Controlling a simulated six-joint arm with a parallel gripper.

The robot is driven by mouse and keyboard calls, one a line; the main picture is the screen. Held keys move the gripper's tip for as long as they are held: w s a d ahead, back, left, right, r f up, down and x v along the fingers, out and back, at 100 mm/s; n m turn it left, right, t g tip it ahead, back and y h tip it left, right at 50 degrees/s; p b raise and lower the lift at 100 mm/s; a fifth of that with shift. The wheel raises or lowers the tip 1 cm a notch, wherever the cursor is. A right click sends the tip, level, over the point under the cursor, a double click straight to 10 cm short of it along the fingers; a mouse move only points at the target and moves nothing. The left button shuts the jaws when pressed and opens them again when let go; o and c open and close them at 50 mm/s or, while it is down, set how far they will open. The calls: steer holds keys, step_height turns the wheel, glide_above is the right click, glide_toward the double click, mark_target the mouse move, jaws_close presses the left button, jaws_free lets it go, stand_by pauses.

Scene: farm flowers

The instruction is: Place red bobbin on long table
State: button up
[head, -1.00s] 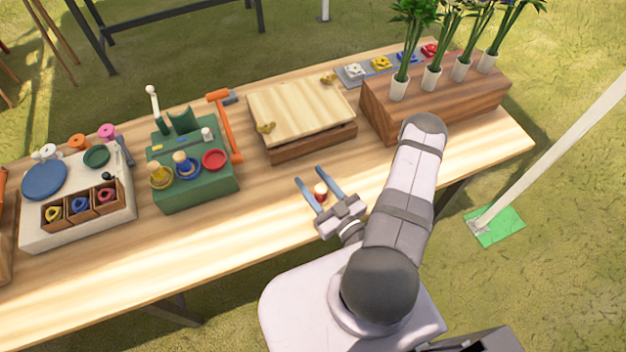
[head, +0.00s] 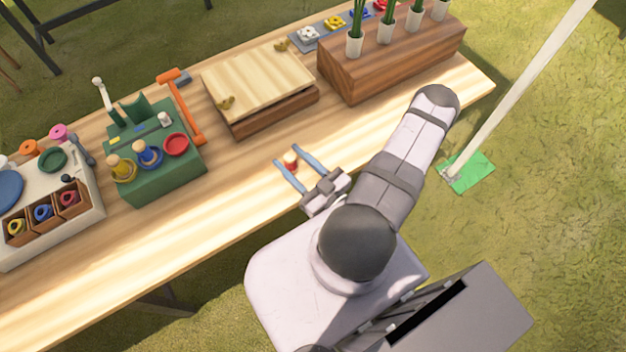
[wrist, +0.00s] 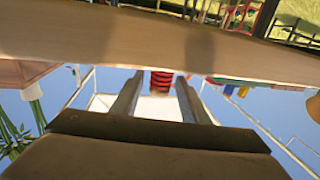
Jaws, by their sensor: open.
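The red bobbin (head: 291,163) has a pale top and stands upright on the long table (head: 235,185), near its front edge. My gripper (head: 287,156) is open, its two blue-grey fingers on either side of the bobbin close to their tips. In the wrist view, which looks upside down, the bobbin's red ridged side (wrist: 161,83) shows between the fingertips, against the table. A gap seems to show between the bobbin and each finger. The fingers do not look closed on it.
A wooden box with a pale lid (head: 258,85) stands behind my gripper. A brown planter (head: 390,60) with white vases is at the back right. A green stand (head: 165,180) and a white tray of bobbins (head: 90,225) are to the left. The table's front strip is clear.

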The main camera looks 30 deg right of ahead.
steer(key=shift+s+d+b, duration=0.25)
steer(key=shift+s+b, duration=0.15)
steer(key=shift+s, duration=0.85)
steer(key=shift+s+d+b, duration=0.2)
steer(key=shift+s+b, duration=0.15)
steer(key=shift+s, duration=0.9)
steer(key=shift+s+d+b, duration=0.25)
steer(key=shift+s+b, duration=0.15)
steer(key=shift+s, duration=0.85)
steer(key=shift+d+r, duration=0.1)
steer(key=shift+d, duration=0.05)
